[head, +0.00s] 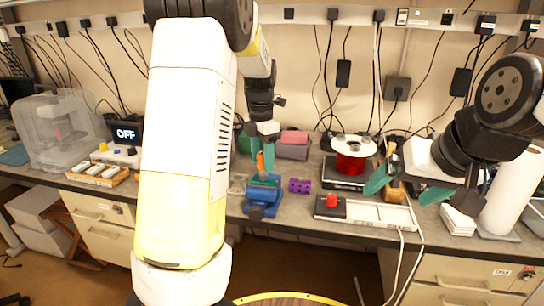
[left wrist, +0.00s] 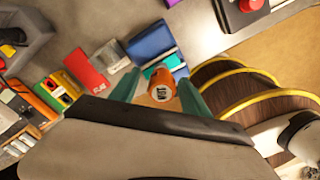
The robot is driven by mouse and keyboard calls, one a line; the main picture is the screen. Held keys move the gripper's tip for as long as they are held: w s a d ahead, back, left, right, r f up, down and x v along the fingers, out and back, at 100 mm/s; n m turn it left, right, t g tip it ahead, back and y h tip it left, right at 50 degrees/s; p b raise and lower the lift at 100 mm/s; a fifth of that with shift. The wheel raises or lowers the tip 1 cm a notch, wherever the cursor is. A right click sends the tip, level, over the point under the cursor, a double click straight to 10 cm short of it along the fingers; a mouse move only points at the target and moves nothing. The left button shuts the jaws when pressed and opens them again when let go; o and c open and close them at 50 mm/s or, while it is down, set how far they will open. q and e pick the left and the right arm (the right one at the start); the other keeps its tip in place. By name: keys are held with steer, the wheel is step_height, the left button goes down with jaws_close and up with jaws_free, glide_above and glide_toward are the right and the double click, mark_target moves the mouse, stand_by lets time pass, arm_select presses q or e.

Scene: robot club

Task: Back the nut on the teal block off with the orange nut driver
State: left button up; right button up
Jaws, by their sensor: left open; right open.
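The orange nut driver (head: 260,162) stands roughly upright over the teal block (head: 264,181), which sits in the blue vise (head: 262,199) near the bench's front edge. In the left wrist view the driver's round end (left wrist: 162,84) shows between my finger tips, with the teal block (left wrist: 172,62) and blue vise (left wrist: 150,40) just beyond. My left gripper (head: 263,153) is open, its teal fingers either side of the driver; I cannot tell whether they touch it. The nut is hidden. My right gripper (head: 402,188) is open and empty above the bench at the right.
A purple block (head: 300,186) lies just right of the vise. Further right are a pale tray with a red knob (head: 332,201) and a red spool (head: 350,165). A wooden tray (head: 98,174) and an "OFF" display (head: 127,133) stand at left.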

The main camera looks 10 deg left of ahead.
arm_select(q)
steer(key=m, duration=1.2)
jaws_close()
steer(key=n, duration=1)
steer(key=shift+r, duration=0.1)
steer(key=shift+n, duration=1.2)
jaws_free()
